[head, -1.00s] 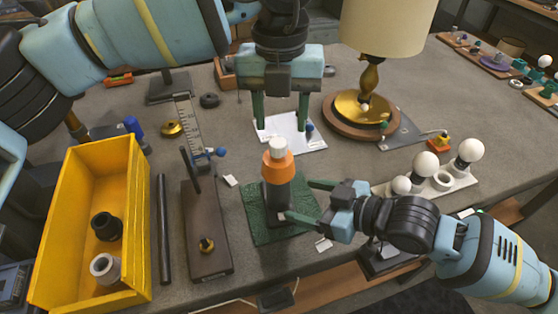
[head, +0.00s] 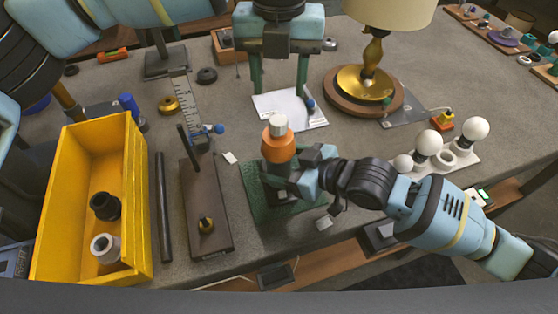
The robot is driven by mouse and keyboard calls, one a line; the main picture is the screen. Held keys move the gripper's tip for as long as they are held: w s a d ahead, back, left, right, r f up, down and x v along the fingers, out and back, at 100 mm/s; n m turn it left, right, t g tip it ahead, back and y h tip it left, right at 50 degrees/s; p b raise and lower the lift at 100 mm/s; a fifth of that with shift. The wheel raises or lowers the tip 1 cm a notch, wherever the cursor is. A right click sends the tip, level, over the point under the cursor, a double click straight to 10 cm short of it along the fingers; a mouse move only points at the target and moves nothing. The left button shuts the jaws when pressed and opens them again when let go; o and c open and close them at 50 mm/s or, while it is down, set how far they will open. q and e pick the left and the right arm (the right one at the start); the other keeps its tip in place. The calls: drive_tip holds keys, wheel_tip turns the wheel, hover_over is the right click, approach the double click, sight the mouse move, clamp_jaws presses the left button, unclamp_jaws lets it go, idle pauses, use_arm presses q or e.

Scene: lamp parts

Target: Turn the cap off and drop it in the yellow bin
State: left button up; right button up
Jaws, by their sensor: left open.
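A dark upright piece (head: 275,181) with an orange collar (head: 279,146) and a pale grey-white cap (head: 277,125) on top stands on a green mat (head: 254,207). My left gripper (head: 280,88) points down, open and empty, behind and above the cap. My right gripper (head: 292,178) comes from the right, close against the dark body below the collar. Its fingers are partly hidden, so I cannot tell whether they are closed on it. The yellow bin (head: 141,205) stands at the left, holding a black ring-like part (head: 105,206) and a grey one (head: 105,248).
A brown board with a post (head: 207,243) and a dark rod (head: 164,205) lie between bin and mat. A brass lamp (head: 370,85) stands behind right. White bulbs (head: 428,143) stand in a holder at right. A white sheet (head: 290,112) lies beneath my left gripper.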

drive_tip(key=shift+w+a+f, duration=0.2)
drive_tip(key=shift+w+a, duration=0.1)
drive_tip(key=shift+a, duration=0.15)
